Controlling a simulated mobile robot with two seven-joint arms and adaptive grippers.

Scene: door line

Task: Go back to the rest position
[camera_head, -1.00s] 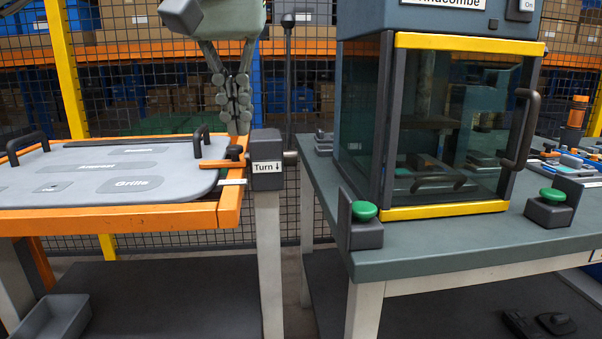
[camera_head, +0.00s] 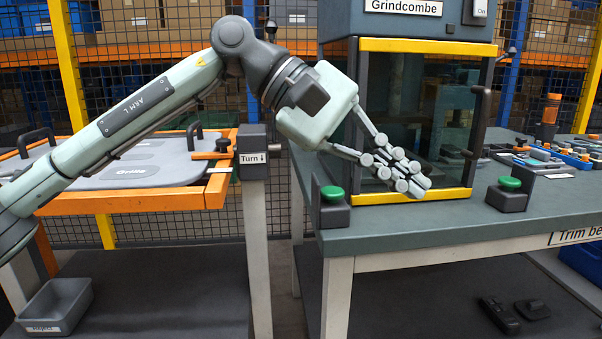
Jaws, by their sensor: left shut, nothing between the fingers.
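My left arm comes in from the left and reaches across the view at mid height. My left gripper (camera_head: 396,170) is shut and empty, its fingers together and pointing down to the right. It shows in front of the lower part of the Grindcombe machine (camera_head: 465,130), above the front of the green-topped bench (camera_head: 440,228). The machine's yellow-edged glass door is partly hidden by the gripper. My right gripper is not in view.
Two green buttons (camera_head: 332,193) (camera_head: 510,184) stand on the bench's front edge. At left is an orange-framed table (camera_head: 140,203) with a grey lidded panel, beside a post marked Turn (camera_head: 252,157). A grey bin (camera_head: 58,303) sits low at left. Parts lie at far right.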

